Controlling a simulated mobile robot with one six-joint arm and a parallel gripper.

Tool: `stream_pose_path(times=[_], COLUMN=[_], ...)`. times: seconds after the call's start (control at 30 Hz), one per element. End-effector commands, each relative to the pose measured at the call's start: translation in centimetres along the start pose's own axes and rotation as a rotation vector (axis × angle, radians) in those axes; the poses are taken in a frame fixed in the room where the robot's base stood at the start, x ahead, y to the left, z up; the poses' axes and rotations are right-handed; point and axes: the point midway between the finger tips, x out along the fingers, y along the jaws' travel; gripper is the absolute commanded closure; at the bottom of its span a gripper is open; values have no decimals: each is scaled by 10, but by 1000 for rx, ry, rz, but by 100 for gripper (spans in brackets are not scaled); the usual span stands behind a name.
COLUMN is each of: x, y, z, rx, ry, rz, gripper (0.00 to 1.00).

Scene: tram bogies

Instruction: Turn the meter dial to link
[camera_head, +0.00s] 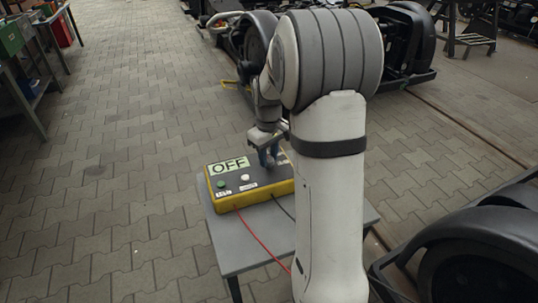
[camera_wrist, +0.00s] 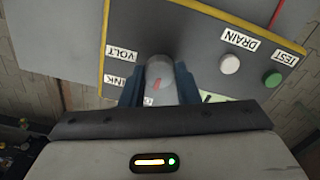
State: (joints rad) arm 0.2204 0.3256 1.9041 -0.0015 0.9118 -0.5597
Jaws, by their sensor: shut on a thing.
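The meter (camera_head: 262,191) is a yellow box with a dark top, lying on a small grey table; its screen (camera_head: 228,165) reads OFF. I cannot tell which label the mark points at. My gripper (camera_wrist: 158,92) has its blue fingers on both sides of the dial and is shut on it. In the head view my gripper (camera_head: 268,156) hides the dial.
On the meter are a green button (camera_wrist: 272,79) labelled TEST and a white button (camera_wrist: 230,64) labelled DRAIN. A red lead (camera_head: 262,243) and a dark lead run from the meter over the table (camera_head: 235,258). Bogies (camera_head: 405,45) stand behind and at right. Paving at left is clear.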

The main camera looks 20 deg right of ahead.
Motion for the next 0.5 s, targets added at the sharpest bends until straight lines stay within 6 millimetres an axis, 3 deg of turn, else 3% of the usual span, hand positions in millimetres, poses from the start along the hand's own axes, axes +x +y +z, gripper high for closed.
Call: stream_pose_path(times=[0.5], x=[-3], y=[-2], z=[-1], rx=[306], ry=[-1], rz=[-3], gripper=[94])
